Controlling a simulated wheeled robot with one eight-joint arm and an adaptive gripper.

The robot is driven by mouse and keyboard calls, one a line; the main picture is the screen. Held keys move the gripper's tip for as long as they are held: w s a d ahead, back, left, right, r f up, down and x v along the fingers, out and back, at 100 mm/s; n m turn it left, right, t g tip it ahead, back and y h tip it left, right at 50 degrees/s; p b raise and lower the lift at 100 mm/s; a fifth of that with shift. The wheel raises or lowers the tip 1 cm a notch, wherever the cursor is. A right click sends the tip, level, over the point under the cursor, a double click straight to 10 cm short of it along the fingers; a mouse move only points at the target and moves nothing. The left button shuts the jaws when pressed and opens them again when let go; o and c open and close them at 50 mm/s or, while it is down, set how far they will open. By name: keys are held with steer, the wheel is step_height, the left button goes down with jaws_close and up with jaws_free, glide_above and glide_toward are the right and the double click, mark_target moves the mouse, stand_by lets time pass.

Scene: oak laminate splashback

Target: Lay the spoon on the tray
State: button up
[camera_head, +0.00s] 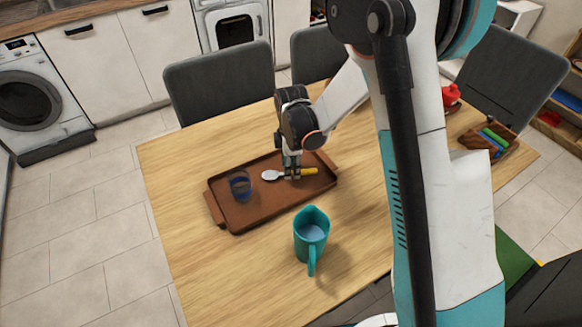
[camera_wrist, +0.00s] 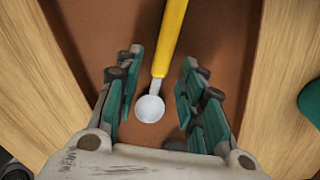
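The spoon has a pale grey bowl (camera_head: 272,175) and a yellow handle (camera_head: 308,171). It appears to lie on the brown tray (camera_head: 262,212), in the tray's right part. My gripper (camera_head: 292,173) points down at the spoon, near where bowl and handle join. In the wrist view, my gripper (camera_wrist: 161,66) is open, one finger on each side of the spoon (camera_wrist: 171,40), with visible gaps to both. The brown tray floor (camera_wrist: 100,30) shows beneath. Part of the spoon is hidden by the fingers in the head view.
A blue glass (camera_head: 240,186) stands on the tray's left part. A teal pitcher (camera_head: 311,235) stands on the table (camera_head: 180,170) in front of the tray. A wooden holder with coloured items (camera_head: 488,140) and a red pot (camera_head: 451,95) are at the right. Chairs stand behind.

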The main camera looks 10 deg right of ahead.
steer(key=s+d+r+m+t+p, duration=0.1)
steer(key=s+d+r+m+p, duration=0.1)
steer(key=r, duration=0.8)
steer(key=s+d+r+m+t+p, duration=0.1)
steer(key=s+d+r+m, duration=0.15)
steer(key=r, duration=0.75)
steer(key=s+d+r+m+t, duration=0.2)
steer(key=s+m, duration=0.4)
steer(key=s, duration=0.3)
steer(key=s+d+r+m+t, duration=0.3)
steer(key=s+d+r+m, duration=0.2)
steer(key=s, duration=0.5)
step_height(320, 180, up, 2)
steer(key=shift+d+r+m, duration=0.2)
steer(key=shift+d+m, duration=0.05)
steer(key=shift+m, duration=1)
steer(key=shift+d, duration=0.1)
